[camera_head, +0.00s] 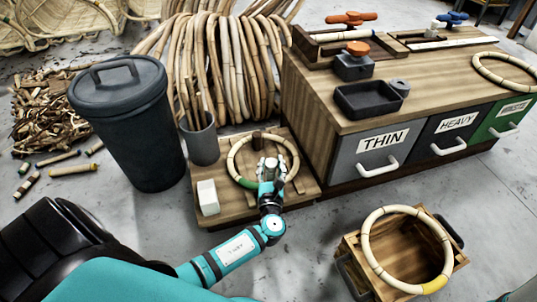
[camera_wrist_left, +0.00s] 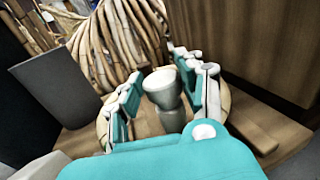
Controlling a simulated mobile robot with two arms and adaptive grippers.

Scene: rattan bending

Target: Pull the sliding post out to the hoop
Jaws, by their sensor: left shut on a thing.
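The rattan hoop (camera_head: 287,149), pale with a green section, lies on a low wooden board (camera_head: 235,206). A dark brown block (camera_head: 258,140) stands at the hoop's far side. My left gripper (camera_head: 268,168) is over the inside of the hoop, its arm reaching across the near rim. In the left wrist view, my left gripper (camera_wrist_left: 160,95) is shut on a pale round-topped post (camera_wrist_left: 163,84), which I take as the sliding post. Parts of the hoop (camera_wrist_left: 104,122) show on both sides of the fingers. The gap between post and hoop is hard to judge. My right gripper is not in view.
The drawer cabinet (camera_head: 325,150) rises close right. A wooden crate (camera_head: 350,245) bears another hoop (camera_head: 372,250).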

